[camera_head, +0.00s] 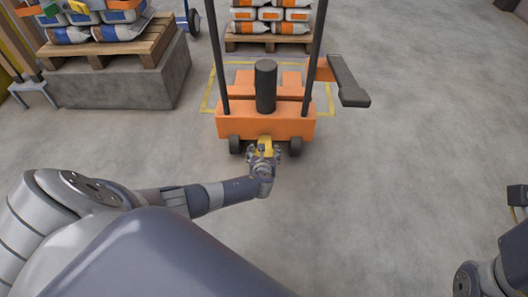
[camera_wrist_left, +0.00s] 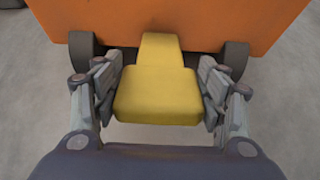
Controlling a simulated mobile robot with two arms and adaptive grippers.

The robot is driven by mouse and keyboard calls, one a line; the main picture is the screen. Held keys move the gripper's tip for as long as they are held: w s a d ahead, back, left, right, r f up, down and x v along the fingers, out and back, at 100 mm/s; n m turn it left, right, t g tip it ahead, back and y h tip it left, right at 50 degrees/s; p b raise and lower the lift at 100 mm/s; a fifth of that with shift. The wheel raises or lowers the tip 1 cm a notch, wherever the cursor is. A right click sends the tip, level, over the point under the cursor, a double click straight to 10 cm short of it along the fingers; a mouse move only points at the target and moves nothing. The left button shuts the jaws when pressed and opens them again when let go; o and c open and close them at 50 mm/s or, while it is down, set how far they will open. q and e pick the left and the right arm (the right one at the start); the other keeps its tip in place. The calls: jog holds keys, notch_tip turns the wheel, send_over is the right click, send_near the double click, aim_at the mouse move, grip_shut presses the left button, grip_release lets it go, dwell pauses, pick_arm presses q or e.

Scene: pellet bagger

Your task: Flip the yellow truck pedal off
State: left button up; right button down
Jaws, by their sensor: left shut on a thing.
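The yellow pedal (camera_wrist_left: 157,90) sticks out from the low rear of the orange truck (camera_wrist_left: 185,24). In the head view the pedal (camera_head: 265,142) is small, between the truck's two rear wheels, and partly covered by my gripper. My left gripper (camera_wrist_left: 160,100) is shut on the pedal, with one finger along each side of its wide pad. In the head view my left gripper (camera_head: 263,155) is at the truck's near side. My right gripper is not clearly in view; only part of the right arm shows at the lower right edge.
The orange truck (camera_head: 250,128) has a black mast, a black cylinder and a dark handle (camera_head: 350,90) at its right. Behind it a pallet (camera_head: 268,42) holds stacked bags. A concrete block (camera_head: 115,83) with a loaded pallet stands at left. The floor at right is clear.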

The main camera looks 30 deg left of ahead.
pick_arm(q)
jog(key=shift+w+a+r, duration=0.2)
jog(key=shift+w+r, duration=0.05)
jog(key=shift+r, duration=0.2)
jog(key=o, duration=1.5)
jog(key=shift+s+f, duration=0.1)
jog(key=shift+d, duration=0.1)
jog(key=shift+s+d, duration=0.1)
jog(key=shift+s, duration=0.05)
jog(key=shift+s+d, duration=0.1)
jog(key=shift+s, duration=0.1)
jog(key=v, duration=1.1)
